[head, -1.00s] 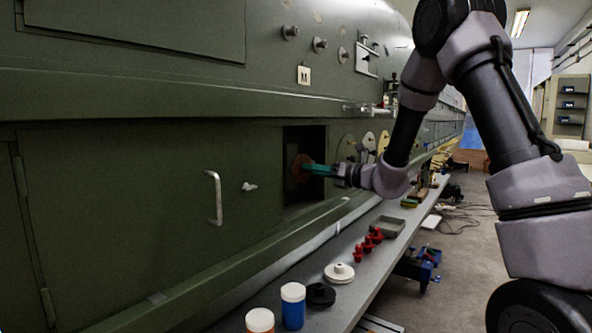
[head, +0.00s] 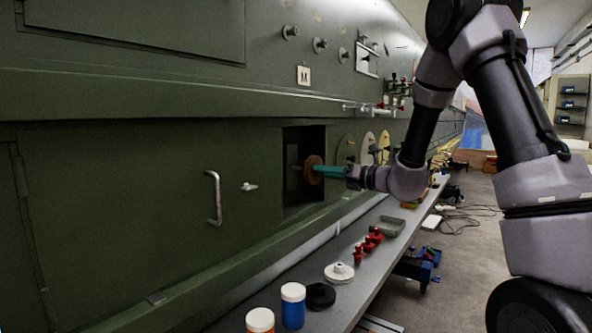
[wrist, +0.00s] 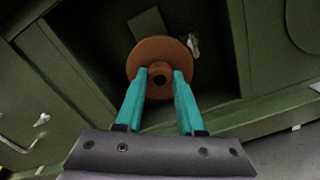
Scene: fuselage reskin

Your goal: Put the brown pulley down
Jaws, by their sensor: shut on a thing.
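The brown pulley (head: 314,170) is a round disc with a hub, held upright at the mouth of the dark square opening (head: 304,142) in the green fuselage wall. My gripper (head: 319,171) has teal fingers and is shut on the pulley. In the wrist view the pulley (wrist: 160,62) sits between the two fingertips (wrist: 163,80), with its dark centre hole facing the camera. A small peg (wrist: 193,44) shows behind the pulley at right, inside the opening.
A grey shelf (head: 372,262) runs below the wall. It carries a white pulley (head: 339,272), a black pulley (head: 320,296), red knobs (head: 368,246), a grey tray (head: 388,226), a blue jar (head: 293,308) and an orange jar (head: 260,321). A door handle (head: 214,198) juts out left of the opening.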

